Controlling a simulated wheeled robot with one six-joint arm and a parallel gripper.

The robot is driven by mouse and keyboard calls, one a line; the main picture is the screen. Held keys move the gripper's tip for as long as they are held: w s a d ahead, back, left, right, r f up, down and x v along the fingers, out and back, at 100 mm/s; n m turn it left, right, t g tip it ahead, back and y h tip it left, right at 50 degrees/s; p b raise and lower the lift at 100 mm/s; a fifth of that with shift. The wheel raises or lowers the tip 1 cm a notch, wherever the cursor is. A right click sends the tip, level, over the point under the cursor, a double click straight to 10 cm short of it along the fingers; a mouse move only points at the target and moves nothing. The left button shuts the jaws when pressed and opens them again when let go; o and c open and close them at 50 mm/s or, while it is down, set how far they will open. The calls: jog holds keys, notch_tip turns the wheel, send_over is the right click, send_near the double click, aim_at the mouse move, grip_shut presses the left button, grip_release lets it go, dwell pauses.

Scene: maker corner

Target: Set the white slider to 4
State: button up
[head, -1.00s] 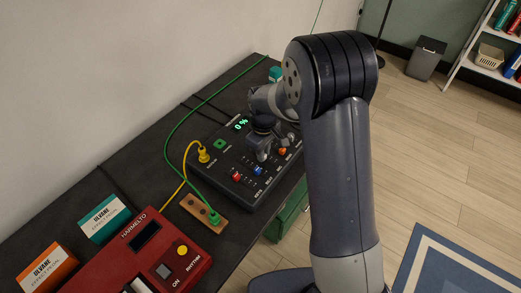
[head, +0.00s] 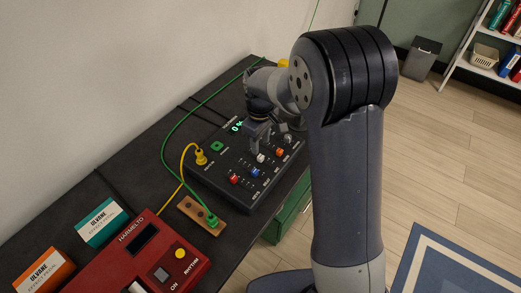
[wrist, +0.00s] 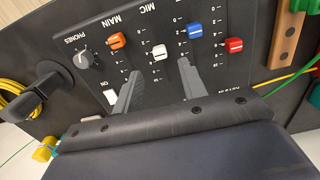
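The black mixer panel (head: 222,172) lies on the dark bench and carries several colored sliders. The white slider (wrist: 159,52) is in the wrist view between the orange slider (wrist: 116,40) and the blue slider (wrist: 194,30); it also shows in the head view (head: 261,158). Its scale digits are too small to read surely. My gripper (wrist: 157,76) is open and empty, its fingers spread over the panel on either side of the white slider's track. The white cap lies just beyond the fingertips, apparently untouched. The head view shows my gripper (head: 259,143) above the panel.
A red slider (wrist: 234,45) sits beside the blue one, and a phones knob (wrist: 84,59) on the other side. A yellow plug (head: 201,157) and green cable (head: 167,135) stand near the mixer's left side. A red box (head: 140,255) lies nearer.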

aim_at(261, 156)
notch_tip(261, 156, up, 5)
jog(key=shift+f, duration=0.1)
dwell(0.4)
notch_tip(261, 156, down, 11)
jog(key=shift+w+a+r+p, duration=0.2)
jog(key=shift+w+a+p, duration=0.2)
jog(key=shift+w+a, duration=0.65)
jog(key=shift+a, duration=0.3)
